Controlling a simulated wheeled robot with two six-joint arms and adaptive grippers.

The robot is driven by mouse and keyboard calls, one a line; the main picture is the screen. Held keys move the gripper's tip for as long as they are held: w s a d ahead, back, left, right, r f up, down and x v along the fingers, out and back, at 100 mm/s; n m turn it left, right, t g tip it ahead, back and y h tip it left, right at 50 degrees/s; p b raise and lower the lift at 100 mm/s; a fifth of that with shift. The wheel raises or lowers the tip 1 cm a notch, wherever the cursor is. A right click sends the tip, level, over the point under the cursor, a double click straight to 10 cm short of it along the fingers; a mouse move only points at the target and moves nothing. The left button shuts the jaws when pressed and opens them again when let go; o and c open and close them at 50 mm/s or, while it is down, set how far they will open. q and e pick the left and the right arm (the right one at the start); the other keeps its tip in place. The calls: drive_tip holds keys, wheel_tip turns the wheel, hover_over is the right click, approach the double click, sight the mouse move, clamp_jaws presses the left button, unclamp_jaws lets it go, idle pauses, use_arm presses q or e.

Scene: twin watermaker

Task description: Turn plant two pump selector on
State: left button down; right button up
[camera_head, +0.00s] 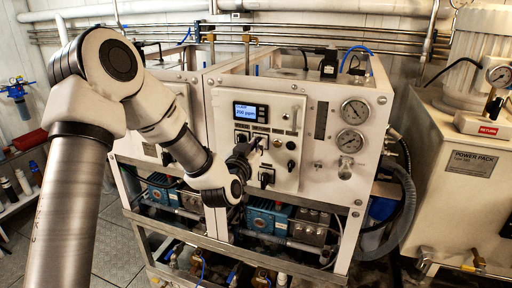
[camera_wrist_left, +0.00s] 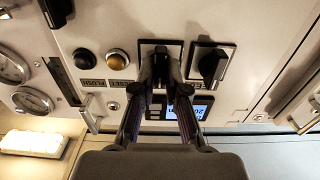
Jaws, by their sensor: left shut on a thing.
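A white control panel (camera_head: 285,115) faces me on the nearer watermaker unit, with a lit blue display (camera_head: 250,112) near its top. My left gripper (camera_head: 250,149) is at the panel just below the display. In the left wrist view my left gripper (camera_wrist_left: 162,88) is shut on a black selector knob (camera_wrist_left: 160,60) on a square black plate. The fingers and the knob's shadowed face hide its exact pointing direction. A second black selector (camera_wrist_left: 212,65) sits beside it, free of the fingers. My right gripper is not in view.
An amber button (camera_wrist_left: 118,58) and a black button (camera_wrist_left: 87,60) lie close beside the held knob. Two pressure gauges (camera_head: 354,111) are on the panel's right side. A power pack (camera_head: 465,170) stands further right. A second unit is partly behind my left arm.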

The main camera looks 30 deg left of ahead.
use_arm(q)
drive_tip(key=shift+r, duration=0.1)
idle(0.3)
drive_tip(key=c, duration=1.2)
unclamp_jaws()
drive_tip(key=shift+w, duration=0.2)
drive_tip(key=shift+f, duration=0.2)
drive_tip(key=v, duration=0.7)
drive_tip(key=shift+s, duration=0.3)
drive_tip(key=shift+w, duration=0.1)
